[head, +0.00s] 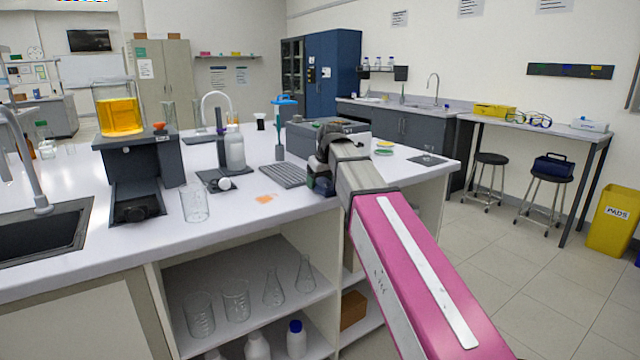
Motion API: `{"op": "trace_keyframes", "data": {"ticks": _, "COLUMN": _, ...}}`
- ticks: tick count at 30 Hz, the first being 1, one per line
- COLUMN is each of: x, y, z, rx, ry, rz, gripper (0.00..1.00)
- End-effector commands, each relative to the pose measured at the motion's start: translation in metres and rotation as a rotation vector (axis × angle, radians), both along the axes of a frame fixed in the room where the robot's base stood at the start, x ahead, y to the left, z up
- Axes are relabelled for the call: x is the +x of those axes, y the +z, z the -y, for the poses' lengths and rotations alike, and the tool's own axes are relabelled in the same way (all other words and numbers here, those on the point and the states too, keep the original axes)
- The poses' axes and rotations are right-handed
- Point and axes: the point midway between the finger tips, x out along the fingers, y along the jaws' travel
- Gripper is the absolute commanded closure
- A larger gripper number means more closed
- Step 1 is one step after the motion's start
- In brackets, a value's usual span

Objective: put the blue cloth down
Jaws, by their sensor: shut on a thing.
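My pink and grey arm reaches from the lower right over the white bench. My gripper (324,168) is at its far end, above the bench's right part, seen from behind. It is shut, and its fingertips are mostly hidden by the wrist. A small dark blue patch (323,186) shows just under the gripper and appears to be the blue cloth held in it. Most of the cloth is hidden, and I cannot tell whether it touches the bench top.
On the white bench (290,208), a grey ribbed mat (285,174) lies left of the gripper. A grey box-shaped device (308,138) stands behind it. A beaker (194,203), a white bottle (235,150) and an orange scrap (265,199) are further left. Bare bench top lies in front.

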Motion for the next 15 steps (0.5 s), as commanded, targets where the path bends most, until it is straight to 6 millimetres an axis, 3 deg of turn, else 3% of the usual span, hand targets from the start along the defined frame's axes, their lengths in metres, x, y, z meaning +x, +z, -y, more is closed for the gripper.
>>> {"op": "trace_keyframes", "data": {"ticks": 12, "x": -0.0001, "y": -0.0089, "z": -0.0002, "rx": 0.0, "ry": 0.0, "rz": 0.0, "gripper": 0.61}}
{"op": "trace_keyframes", "data": {"ticks": 13, "x": 0.0, "y": -0.0091, "z": -0.0001, "rx": 0.001, "ry": 0.0, "rz": 0.001, "gripper": 0.32}}
{"op": "trace_keyframes", "data": {"ticks": 15, "x": 0.0001, "y": -0.0088, "z": -0.0002, "rx": 0.001, "ry": 0.0, "rz": 0.001, "gripper": 0.09}}
